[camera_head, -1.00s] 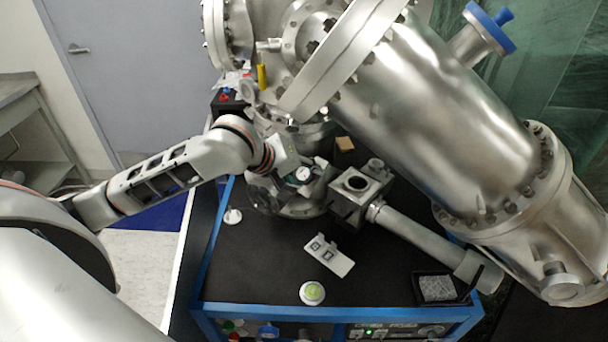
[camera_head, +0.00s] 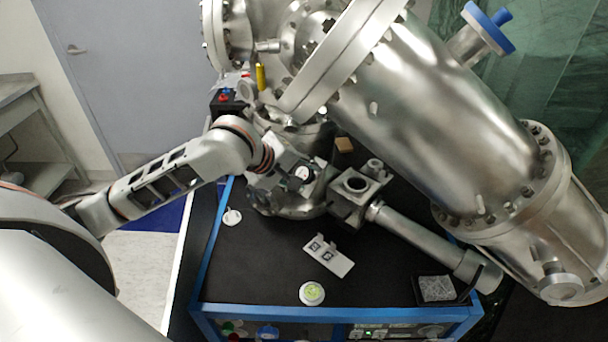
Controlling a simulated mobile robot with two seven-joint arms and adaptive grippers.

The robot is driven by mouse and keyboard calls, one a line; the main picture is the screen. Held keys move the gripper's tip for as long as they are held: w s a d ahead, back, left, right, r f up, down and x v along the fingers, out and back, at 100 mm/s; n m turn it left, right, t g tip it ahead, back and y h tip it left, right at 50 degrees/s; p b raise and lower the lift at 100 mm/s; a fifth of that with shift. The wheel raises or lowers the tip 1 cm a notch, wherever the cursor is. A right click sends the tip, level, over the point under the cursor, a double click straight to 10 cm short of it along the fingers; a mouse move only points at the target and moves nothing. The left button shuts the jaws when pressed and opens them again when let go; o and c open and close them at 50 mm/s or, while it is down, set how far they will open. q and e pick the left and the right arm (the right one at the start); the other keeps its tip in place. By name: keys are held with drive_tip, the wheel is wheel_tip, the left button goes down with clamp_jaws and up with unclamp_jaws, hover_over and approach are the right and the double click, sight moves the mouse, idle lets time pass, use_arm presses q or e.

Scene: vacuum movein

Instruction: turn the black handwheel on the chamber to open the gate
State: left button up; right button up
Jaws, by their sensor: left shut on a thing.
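The silver chamber (camera_head: 430,110) fills the upper right, with metal fittings below it on a black-topped cart. My left arm reaches in from the left, and its gripper (camera_head: 298,178) is at the fittings under the chamber's left end. The black handwheel (camera_head: 257,197) is mostly hidden by my gripper and wrist; only dark parts show beside them. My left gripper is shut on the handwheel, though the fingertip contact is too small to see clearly. Whether the gate is open cannot be seen. My right gripper is out of view.
A metal block with a round port (camera_head: 356,185) and a long tube stands just right of my gripper. A white marker plate (camera_head: 328,256), a round green-topped item (camera_head: 312,293) and a small tray (camera_head: 437,289) lie on the cart.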

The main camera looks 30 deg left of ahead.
use_arm(q)
drive_tip(key=o, duration=1.1)
drive_tip(key=shift+s+r, duration=0.1)
drive_tip(key=shift+r, duration=0.05)
drive_tip(key=shift+v, duration=5.8)
